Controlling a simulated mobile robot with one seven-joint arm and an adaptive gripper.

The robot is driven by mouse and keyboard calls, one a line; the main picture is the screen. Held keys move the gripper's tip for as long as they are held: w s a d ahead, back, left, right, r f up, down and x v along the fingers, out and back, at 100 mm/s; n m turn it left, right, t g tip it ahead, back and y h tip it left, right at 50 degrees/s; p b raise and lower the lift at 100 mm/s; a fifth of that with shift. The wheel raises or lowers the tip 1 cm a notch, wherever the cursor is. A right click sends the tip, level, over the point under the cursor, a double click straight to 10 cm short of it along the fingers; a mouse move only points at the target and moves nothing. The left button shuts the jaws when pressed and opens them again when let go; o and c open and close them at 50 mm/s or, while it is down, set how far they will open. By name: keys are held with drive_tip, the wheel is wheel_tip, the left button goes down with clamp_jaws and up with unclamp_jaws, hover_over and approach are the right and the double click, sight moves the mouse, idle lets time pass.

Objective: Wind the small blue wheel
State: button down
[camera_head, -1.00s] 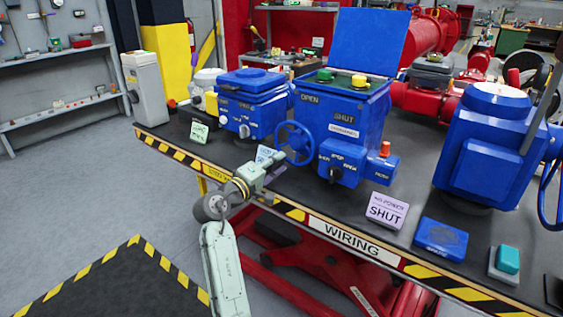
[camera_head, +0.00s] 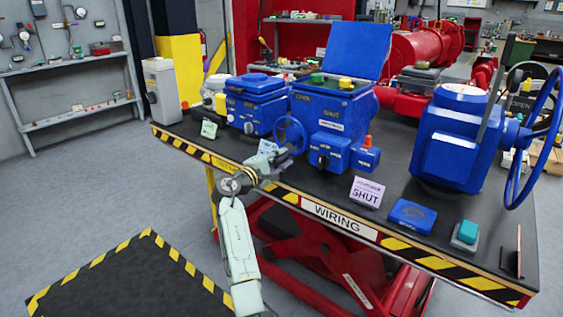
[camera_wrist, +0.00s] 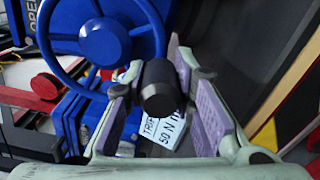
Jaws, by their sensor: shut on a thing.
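The small blue wheel (camera_head: 290,134) is on the left side of the blue actuator (camera_head: 338,118), facing me. A black cylindrical handle (camera_wrist: 159,88) stands out at the wheel's lower right rim. My gripper (camera_wrist: 160,95) has its purple-padded fingers on both sides of this handle and is shut on it. In the head view, my gripper (camera_head: 284,158) reaches the wheel's lower edge from the front left. The handle is too small to make out there.
A pale card (camera_head: 268,147) stands just behind my gripper. A lilac SHUT card (camera_head: 367,191), a blue box (camera_head: 411,216) and a teal button (camera_head: 467,231) are along the front to the right. A bigger blue actuator (camera_head: 455,140) with a large wheel (camera_head: 520,170) stands at the right.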

idle(0.6)
drive_tip(key=c, duration=1.3)
unclamp_jaws()
drive_tip(key=shift+c, duration=0.2)
drive_tip(key=shift+s, duration=0.1)
drive_tip(key=v, duration=1.2)
